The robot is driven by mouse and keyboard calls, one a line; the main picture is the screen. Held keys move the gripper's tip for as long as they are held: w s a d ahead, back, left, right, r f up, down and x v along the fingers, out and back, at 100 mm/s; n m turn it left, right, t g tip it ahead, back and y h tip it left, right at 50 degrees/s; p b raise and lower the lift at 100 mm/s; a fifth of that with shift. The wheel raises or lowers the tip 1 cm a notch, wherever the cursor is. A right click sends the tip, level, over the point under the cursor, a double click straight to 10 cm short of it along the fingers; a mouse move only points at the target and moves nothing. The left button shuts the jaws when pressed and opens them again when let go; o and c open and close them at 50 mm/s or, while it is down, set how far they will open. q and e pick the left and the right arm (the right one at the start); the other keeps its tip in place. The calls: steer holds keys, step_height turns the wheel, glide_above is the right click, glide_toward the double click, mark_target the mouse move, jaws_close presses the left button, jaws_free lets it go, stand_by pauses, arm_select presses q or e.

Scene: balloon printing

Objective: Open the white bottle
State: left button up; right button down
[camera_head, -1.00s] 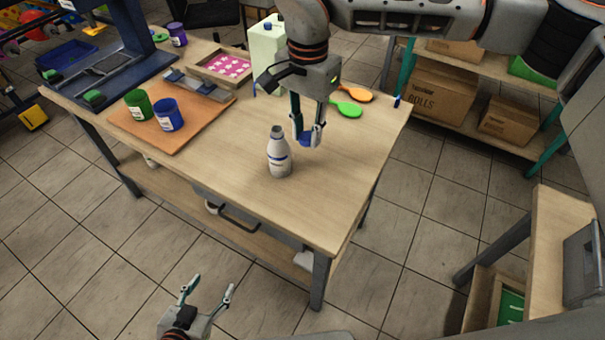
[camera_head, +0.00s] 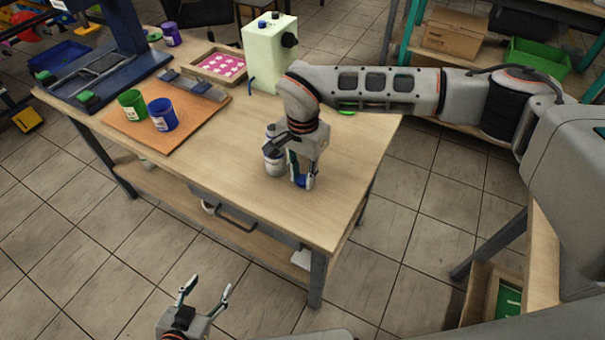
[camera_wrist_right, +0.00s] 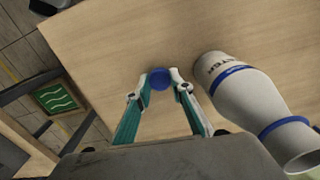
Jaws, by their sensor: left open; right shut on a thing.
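The white bottle (camera_head: 274,160) with blue bands stands upright on the wooden table, partly hidden behind my right gripper in the head view. In the right wrist view the bottle (camera_wrist_right: 242,98) is at the right, with no cap on its mouth. My right gripper (camera_head: 301,182) is just right of the bottle, low over the table. It is shut on a small round blue cap (camera_wrist_right: 159,79) between its fingertips. I cannot tell whether the cap touches the table. My left gripper (camera_head: 209,288) is open and empty, away from the table at the bottom of the head view.
The wooden table (camera_head: 235,150) has free room left and right of the bottle. A green tub (camera_head: 132,104) and a blue tub (camera_head: 163,115) stand on a brown board at the left. A pale green box (camera_head: 268,50) and a pink-patterned tray (camera_head: 220,64) stand at the back.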

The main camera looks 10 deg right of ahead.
steer(key=shift+f, duration=0.1)
steer(key=c, duration=1.8)
jaws_free()
steer(key=shift+o, duration=0.2)
